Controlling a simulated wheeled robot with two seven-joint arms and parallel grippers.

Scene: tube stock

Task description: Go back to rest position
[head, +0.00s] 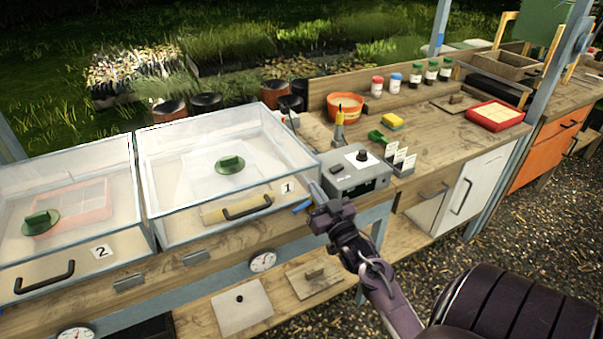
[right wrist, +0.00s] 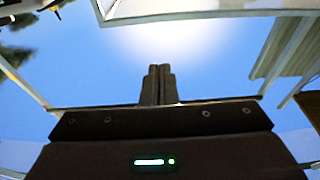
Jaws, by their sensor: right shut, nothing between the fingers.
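My right gripper (head: 322,207) is in the head view, in front of the grey control box (head: 357,172) and near the right front corner of glass case 1 (head: 225,170). In the right wrist view its two fingers (right wrist: 158,84) are pressed together with nothing between them. Whether the gripper touches the bench edge I cannot tell. My left gripper is in neither view.
Glass case 2 (head: 70,215) stands at the left. The bench to the right holds an orange bowl (head: 345,107), a yellow sponge (head: 391,121), several small bottles and a red tray (head: 496,115). Gravel (head: 440,262) lies in front of the bench.

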